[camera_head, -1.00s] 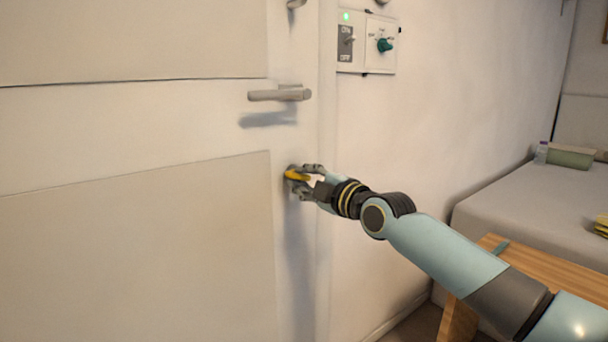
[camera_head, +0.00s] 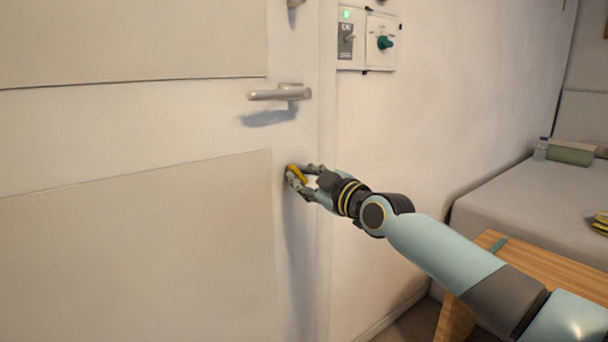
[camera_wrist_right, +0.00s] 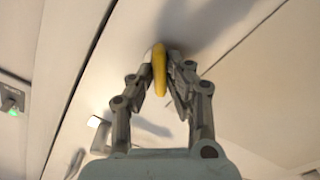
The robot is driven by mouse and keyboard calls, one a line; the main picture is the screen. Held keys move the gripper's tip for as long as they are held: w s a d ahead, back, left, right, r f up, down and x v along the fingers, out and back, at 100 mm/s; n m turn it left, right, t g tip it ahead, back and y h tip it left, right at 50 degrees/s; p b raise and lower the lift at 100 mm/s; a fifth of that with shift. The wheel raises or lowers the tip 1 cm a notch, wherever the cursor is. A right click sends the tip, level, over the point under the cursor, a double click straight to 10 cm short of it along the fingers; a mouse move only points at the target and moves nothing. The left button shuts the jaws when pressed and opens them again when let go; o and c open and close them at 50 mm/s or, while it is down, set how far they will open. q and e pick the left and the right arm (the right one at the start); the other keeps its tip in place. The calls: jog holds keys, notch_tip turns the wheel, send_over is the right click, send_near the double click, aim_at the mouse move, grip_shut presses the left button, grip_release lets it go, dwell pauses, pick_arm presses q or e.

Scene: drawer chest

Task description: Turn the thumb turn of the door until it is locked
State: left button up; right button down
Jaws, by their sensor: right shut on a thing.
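The white door (camera_head: 140,120) fills the left of the head view and looks closed. Its yellow thumb turn (camera_head: 297,174) sits below the lever handle (camera_head: 280,93), near the door's right edge. In the head view the thumb turn is tilted, its upper end to the left. My right gripper (camera_head: 303,175) is at the door, shut on the thumb turn. In the right wrist view the yellow thumb turn (camera_wrist_right: 159,70) stands between the two fingertips (camera_wrist_right: 164,76). The fingers cover part of its base. My left gripper is not in view.
A wall panel with a switch (camera_head: 347,40), a green light and a teal knob (camera_head: 384,43) is right of the door frame. A wooden table (camera_head: 540,270) and a bed (camera_head: 530,200) stand at the right. The wall between is bare.

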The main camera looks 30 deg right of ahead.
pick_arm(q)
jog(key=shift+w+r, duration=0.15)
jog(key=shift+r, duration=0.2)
pick_arm(e)
jog(key=m, duration=0.3)
jog(key=shift+f+m, duration=0.1)
jog(key=shift+m, duration=0.3)
pick_arm(q)
jog(key=shift+p, duration=0.3)
pick_arm(e)
jog(key=m, duration=0.4)
jog(key=shift+p, duration=0.35)
jog(key=c, duration=1.2)
grip_release()
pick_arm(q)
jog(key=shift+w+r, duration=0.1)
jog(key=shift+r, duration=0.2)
pick_arm(e)
jog(key=shift+s+d+r+p, duration=0.15)
jog(key=shift+s+p, duration=0.4)
jog(key=shift+s, duration=0.85)
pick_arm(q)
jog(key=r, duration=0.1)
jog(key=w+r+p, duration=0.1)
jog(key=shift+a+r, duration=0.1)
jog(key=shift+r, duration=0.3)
pick_arm(e)
jog(key=s, duration=0.4)
jog(key=shift+s+d, duration=0.1)
